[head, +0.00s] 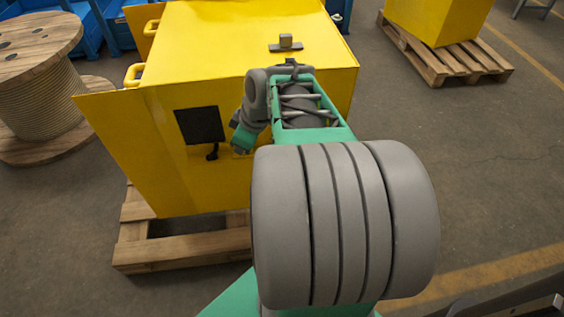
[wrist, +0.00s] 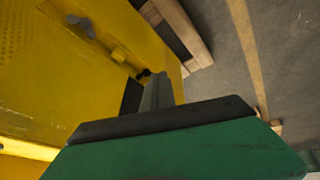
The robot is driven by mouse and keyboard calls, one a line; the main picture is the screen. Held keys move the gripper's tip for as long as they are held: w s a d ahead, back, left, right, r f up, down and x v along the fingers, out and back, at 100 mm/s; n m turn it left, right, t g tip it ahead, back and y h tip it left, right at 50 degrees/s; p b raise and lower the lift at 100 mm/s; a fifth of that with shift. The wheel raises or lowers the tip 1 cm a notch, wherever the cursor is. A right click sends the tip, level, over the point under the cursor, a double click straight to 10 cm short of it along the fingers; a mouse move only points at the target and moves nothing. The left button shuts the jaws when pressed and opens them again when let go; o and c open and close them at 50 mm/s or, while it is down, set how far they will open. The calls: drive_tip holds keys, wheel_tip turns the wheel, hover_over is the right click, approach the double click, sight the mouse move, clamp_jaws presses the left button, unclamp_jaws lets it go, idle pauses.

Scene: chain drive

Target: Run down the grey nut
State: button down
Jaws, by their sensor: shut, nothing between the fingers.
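My gripper (wrist: 160,80) shows in the wrist view as grey fingers closed together, with nothing seen between them. It points towards the yellow housing (wrist: 35,70), close to a dark opening (wrist: 131,96) in its face. In the head view my forearm and wrist are in front of the housing (head: 165,185), and the fingertips are hidden. No grey nut can be made out for certain. A small grey part (wrist: 80,24) sits on the yellow face in the wrist view, too blurred to name. A small black part (wrist: 143,73) is beside the fingers.
The housing stands on a wooden pallet (head: 180,250). A grey block on a plate (head: 286,43) sits on its top. A cable drum (head: 40,95) stands at the left. Another yellow box (head: 435,18) on a pallet is at the back right. The floor at right is mostly clear.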

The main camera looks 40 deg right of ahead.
drive_tip(key=s+d+f+n+t+b, duration=0.1)
drive_tip(key=s+d+f+n+b, duration=0.15)
drive_tip(key=d+f, duration=0.4)
drive_tip(key=s+d+f+n+t+b, duration=0.15)
drive_tip(key=d+f+b, duration=0.25)
drive_tip(key=d, duration=0.5)
drive_tip(key=w+d+f+b, duration=0.2)
drive_tip(key=w+f, duration=0.5)
drive_tip(key=w, duration=0.1)
drive_tip(key=shift+w+f+h, duration=0.3)
drive_tip(key=shift+w, duration=0.1)
drive_tip(key=shift+m, duration=0.3)
